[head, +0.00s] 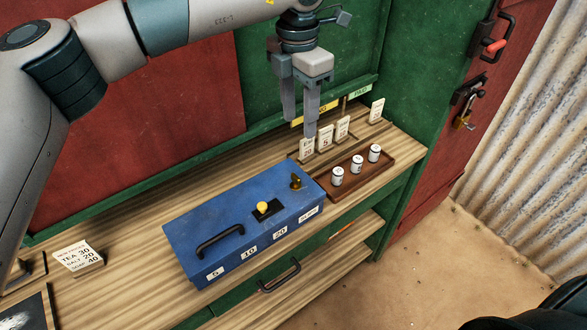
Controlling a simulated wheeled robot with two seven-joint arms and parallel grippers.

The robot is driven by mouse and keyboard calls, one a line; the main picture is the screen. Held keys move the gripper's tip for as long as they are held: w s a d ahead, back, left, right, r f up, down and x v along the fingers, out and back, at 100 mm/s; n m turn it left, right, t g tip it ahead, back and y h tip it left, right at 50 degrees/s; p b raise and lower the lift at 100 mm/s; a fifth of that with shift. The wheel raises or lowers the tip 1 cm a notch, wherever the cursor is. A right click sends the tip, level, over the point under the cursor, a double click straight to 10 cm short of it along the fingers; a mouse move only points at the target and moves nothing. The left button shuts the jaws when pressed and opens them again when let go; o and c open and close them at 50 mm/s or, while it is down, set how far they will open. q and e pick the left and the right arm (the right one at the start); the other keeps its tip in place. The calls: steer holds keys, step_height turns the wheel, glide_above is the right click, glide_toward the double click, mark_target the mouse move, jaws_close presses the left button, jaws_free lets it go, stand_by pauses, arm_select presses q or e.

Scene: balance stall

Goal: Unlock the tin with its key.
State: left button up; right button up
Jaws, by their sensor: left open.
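The blue tin (215,222) lies on the wooden counter, its lid down. It has a black handle, a yellow knob (263,207) on a dark plate, and number labels along its front. A small brass piece (296,181), which looks like the key, stands upright on the tin's top near its right end. I cannot tell whether it sits in a lock. My left gripper (300,127) is open and empty, pointing down above and behind the brass piece, apart from it. My right gripper is not in view.
A brown tray (384,170) with white cylindrical weights stands right of the tin, with upright number cards behind it. A price card (78,257) stands at the left. A green back wall rises behind the counter. A brass padlock (462,121) hangs on the red door.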

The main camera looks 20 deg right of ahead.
mark_target(296, 176)
arm_select(q)
steer(key=shift+w+a+r, duration=0.15)
steer(key=shift+a+r, duration=0.05)
steer(key=shift+a, duration=0.05)
steer(key=shift+f, duration=0.15)
step_height(296, 176, down, 15)
steer(key=p, duration=0.6)
steer(key=shift+f+p, duration=0.2)
steer(key=shift+p, duration=0.2)
steer(key=shift+f, duration=0.9)
steer(key=c, duration=1.1)
